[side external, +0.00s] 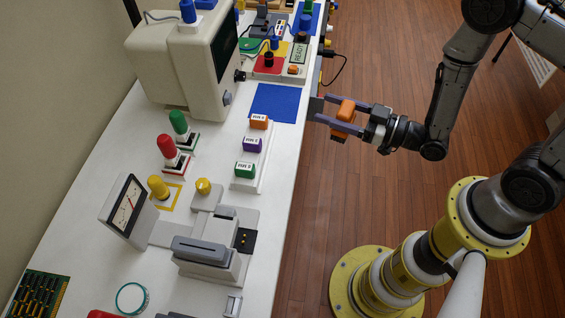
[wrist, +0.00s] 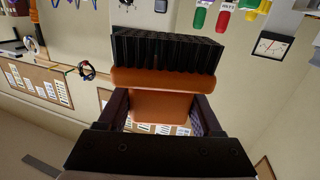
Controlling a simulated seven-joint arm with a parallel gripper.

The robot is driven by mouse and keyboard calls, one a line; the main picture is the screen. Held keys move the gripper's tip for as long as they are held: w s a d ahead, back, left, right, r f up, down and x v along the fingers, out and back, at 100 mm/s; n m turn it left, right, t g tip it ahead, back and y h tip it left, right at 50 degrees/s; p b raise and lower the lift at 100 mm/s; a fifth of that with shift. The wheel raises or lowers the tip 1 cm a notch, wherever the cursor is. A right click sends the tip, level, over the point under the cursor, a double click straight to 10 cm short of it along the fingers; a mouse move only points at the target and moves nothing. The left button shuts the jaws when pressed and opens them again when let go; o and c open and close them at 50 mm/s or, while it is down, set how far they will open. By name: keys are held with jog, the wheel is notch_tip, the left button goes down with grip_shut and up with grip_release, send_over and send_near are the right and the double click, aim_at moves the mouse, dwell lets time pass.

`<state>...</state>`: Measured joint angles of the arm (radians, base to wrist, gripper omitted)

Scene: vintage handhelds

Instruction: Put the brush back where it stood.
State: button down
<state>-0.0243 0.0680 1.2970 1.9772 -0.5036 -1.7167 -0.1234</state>
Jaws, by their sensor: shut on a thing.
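The brush has an orange body and dark bristles. In the side external view the brush (side external: 346,110) is between the fingers of my gripper (side external: 329,110), just past the table's right edge and above the floor. In the wrist view the brush (wrist: 163,79) shows its orange back and a block of black bristles pointing away from my gripper (wrist: 160,108). The two fingers close on the orange grip from both sides. A bare blue mat (side external: 276,103) lies on the table to the left of my gripper.
The white table (side external: 215,153) carries a beige monitor (side external: 170,65), labelled orange, purple and green blocks (side external: 252,145), red and green knobs (side external: 166,146), a meter (side external: 125,208) and a grey device (side external: 205,250). A cable (side external: 340,70) hangs off the table edge.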

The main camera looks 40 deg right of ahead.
aim_at(261, 147)
jog(key=s+a+r+n+g+y, duration=0.1)
jog(key=s+a+n+g+y, duration=0.25)
jog(key=s+a, duration=0.2)
jog(key=shift+m+t+y, duration=0.25)
jog(key=shift+m+t, duration=0.1)
jog(key=shift+t, duration=0.2)
jog(key=w+a+f, duration=0.2)
jog(key=w+f, duration=0.1)
jog(key=w+a+f, duration=0.2)
jog(key=w+f, duration=0.1)
jog(key=w, duration=0.1)
jog(key=w+a+f, duration=0.2)
jog(key=w+f, duration=0.1)
jog(key=w, duration=0.1)
jog(key=shift+w+a+f, duration=0.1)
jog(key=shift+w, duration=0.05)
jog(key=shift+w+a+f, duration=0.1)
jog(key=shift+w+f, duration=0.05)
jog(key=shift+f, duration=1.6)
jog(key=shift+f, duration=0.15)
jog(key=shift+c, duration=0.2)
grip_release()
